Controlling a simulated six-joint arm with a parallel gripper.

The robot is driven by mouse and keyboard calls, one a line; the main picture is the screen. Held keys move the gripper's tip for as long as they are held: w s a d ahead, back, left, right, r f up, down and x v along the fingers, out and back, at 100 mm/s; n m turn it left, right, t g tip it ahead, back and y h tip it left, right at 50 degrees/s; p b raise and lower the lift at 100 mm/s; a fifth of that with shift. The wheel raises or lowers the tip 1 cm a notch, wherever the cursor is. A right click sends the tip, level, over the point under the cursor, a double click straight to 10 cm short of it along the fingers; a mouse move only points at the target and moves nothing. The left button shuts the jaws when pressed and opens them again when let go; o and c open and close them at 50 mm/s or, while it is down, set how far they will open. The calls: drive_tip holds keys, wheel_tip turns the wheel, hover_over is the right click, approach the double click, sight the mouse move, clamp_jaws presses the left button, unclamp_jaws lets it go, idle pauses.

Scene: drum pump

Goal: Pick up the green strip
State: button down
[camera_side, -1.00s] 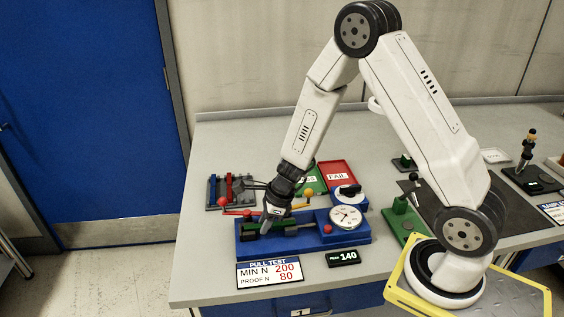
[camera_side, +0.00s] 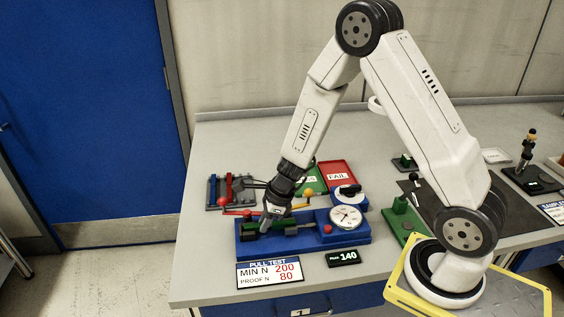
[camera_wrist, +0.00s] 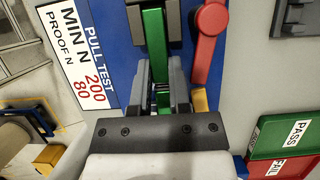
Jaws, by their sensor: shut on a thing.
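The green strip (camera_wrist: 154,42) shows in the wrist view, running from a dark clamp block (camera_wrist: 150,8) at the top down between my fingers. My gripper (camera_wrist: 158,75) is shut on the strip, with one grey finger on each side of it. The strip's lower end is hidden by my gripper body. In the side view my gripper (camera_side: 268,217) is low over the blue pull tester (camera_side: 300,245), and its fingers cover most of the strip there.
A red lever (camera_wrist: 207,40) stands close to the right of my fingers. The tester has a round dial (camera_side: 346,218) and a red button (camera_side: 327,229). A display (camera_side: 343,258) reads 140. Green PASS (camera_wrist: 288,138) and red FAIL (camera_side: 338,175) trays lie behind.

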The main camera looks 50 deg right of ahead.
wheel_tip(320, 180, up, 10)
idle(0.8)
idle(0.7)
drive_tip(key=shift+r, duration=1.4)
